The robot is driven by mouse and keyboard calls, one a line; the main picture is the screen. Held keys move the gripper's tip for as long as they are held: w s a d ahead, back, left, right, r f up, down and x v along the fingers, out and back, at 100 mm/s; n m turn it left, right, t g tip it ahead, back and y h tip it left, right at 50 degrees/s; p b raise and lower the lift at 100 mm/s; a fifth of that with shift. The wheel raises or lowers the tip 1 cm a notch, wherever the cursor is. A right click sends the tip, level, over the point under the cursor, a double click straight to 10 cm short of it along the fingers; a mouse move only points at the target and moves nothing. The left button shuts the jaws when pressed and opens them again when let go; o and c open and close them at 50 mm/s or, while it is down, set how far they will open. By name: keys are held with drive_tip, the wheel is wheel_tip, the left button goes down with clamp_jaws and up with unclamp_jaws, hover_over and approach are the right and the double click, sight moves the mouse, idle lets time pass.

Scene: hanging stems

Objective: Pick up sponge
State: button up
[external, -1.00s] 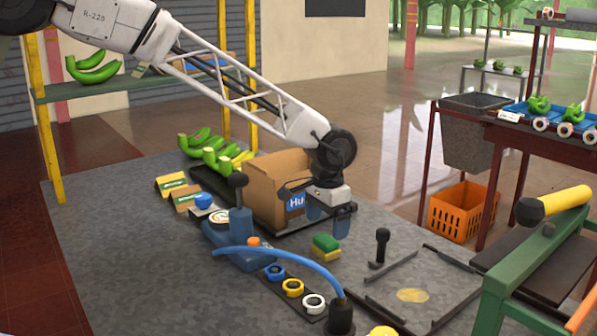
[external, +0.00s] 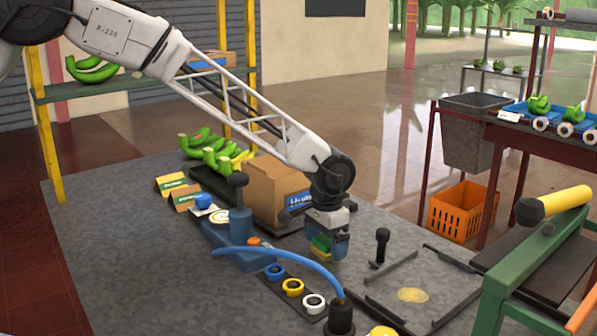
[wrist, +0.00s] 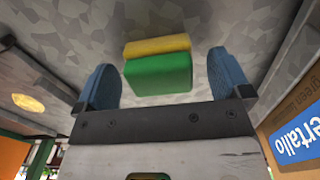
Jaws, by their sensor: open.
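The sponge (external: 321,245) is a small block with a green layer and a yellow layer. It lies on the grey tabletop (external: 130,270) and is partly hidden by my gripper in the external view. My gripper (external: 330,249) is over the sponge with its blue fingers pointing down. In the wrist view the sponge (wrist: 158,68) sits between the two open blue fingers (wrist: 162,82), with a gap on each side. The fingers do not touch it there.
A cardboard box (external: 272,190) stands close behind my gripper. A blue device with a curved hose (external: 300,262) is at the left front. A black post (external: 381,246) and a dark frame (external: 410,290) are to the right. Tape rolls (external: 293,287) lie in front.

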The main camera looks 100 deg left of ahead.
sight(326, 239)
drive_tip(key=c, duration=1)
drive_tip(key=shift+r, duration=5)
drive_tip(key=shift+o, duration=1.3)
drive_tip(key=shift+c, duration=1)
drive_tip(key=w+d, duration=1.2)
drive_tip(key=w, duration=0.3)
drive_tip(key=shift+d+f, duration=0.2)
drive_tip(key=shift+f, duration=0.2)
